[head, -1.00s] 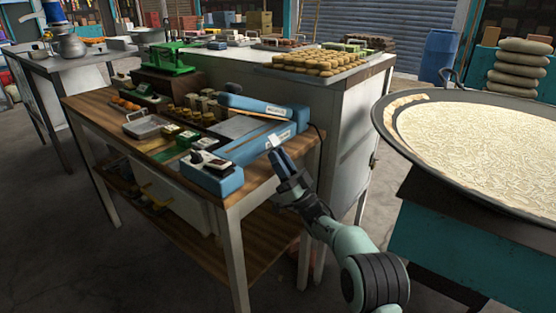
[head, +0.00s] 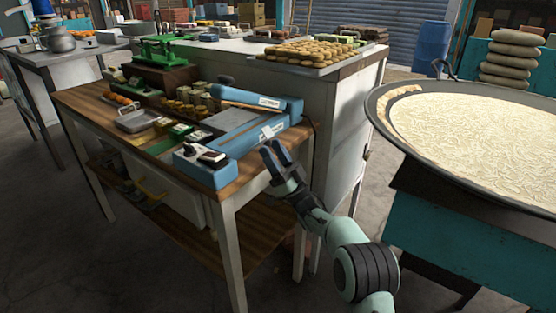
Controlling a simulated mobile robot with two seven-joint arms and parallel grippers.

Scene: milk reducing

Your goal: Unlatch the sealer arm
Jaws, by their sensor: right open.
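The blue sealer sits on the wooden table (head: 90,104). Its long base (head: 243,142) runs from a control box (head: 200,160) at the front left up to the right. Its sealer arm (head: 258,100) has a dark knob (head: 226,80) at its left end. Arm and base form a V that meets at the right end; whether a latch holds them cannot be told. My right gripper (head: 272,148) is open and empty, with its fingertips just in front of the base near a white label. Contact with the base cannot be told. My left gripper is not in view.
Small boxes, jars and a metal tray (head: 138,121) crowd the table left of the sealer. A white cabinet (head: 338,120) with a tray of cookies (head: 305,53) stands behind. A large pan (head: 385,96) of pale food is at the right. Floor shows in front.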

